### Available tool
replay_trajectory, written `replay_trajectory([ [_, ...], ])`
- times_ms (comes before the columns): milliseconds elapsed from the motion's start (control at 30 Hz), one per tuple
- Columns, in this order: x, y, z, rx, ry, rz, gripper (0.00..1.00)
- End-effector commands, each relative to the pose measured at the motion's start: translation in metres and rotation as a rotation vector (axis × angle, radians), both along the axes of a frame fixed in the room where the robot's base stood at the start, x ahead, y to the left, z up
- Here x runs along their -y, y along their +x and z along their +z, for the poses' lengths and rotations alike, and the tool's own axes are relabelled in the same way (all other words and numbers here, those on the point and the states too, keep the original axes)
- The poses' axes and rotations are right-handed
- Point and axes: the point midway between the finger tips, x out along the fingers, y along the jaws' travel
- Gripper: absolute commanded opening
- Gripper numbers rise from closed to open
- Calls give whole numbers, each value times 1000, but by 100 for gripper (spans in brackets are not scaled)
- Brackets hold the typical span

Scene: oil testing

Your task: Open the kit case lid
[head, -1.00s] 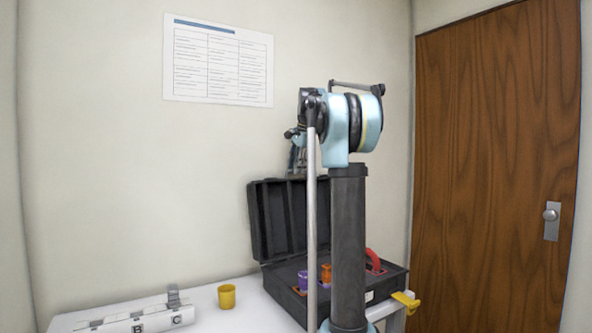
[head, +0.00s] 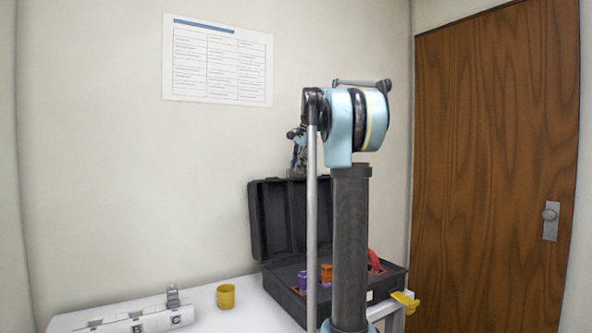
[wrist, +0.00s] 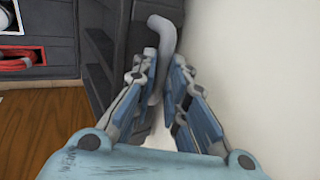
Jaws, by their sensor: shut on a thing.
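The kit case stands on the table with its dark lid (head: 276,220) upright at the back and its base (head: 378,290) uncovered. My gripper (head: 297,160) is at the lid's top edge, partly hidden by my arm in the head view. In the wrist view, my gripper (wrist: 165,62) is shut on a grey curved bar, which looks like the lid handle (wrist: 164,32). The lid's dark inner side (wrist: 98,50) shows left of the fingers. My arm hides part of the case in the head view.
Purple (head: 302,280) and orange (head: 326,273) items and a red item (head: 374,260) sit in the case base. A yellow cup (head: 226,296) and a white lettered rack (head: 140,321) stand to the left. The wall is close behind the lid.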

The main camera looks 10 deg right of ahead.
Motion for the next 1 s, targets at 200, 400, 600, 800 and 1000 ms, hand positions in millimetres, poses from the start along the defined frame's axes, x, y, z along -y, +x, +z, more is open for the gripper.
replay_trajectory([
  [200, 10, -24, 5, 60, 25, -2, 0],
  [400, 18, -44, 8, 116, 49, -3, 0],
  [600, 29, -69, 9, 156, 63, -5, 0],
  [800, 38, -90, 8, 159, 64, -4, 0],
  [1000, 39, -95, 8, 158, 63, -2, 0],
])
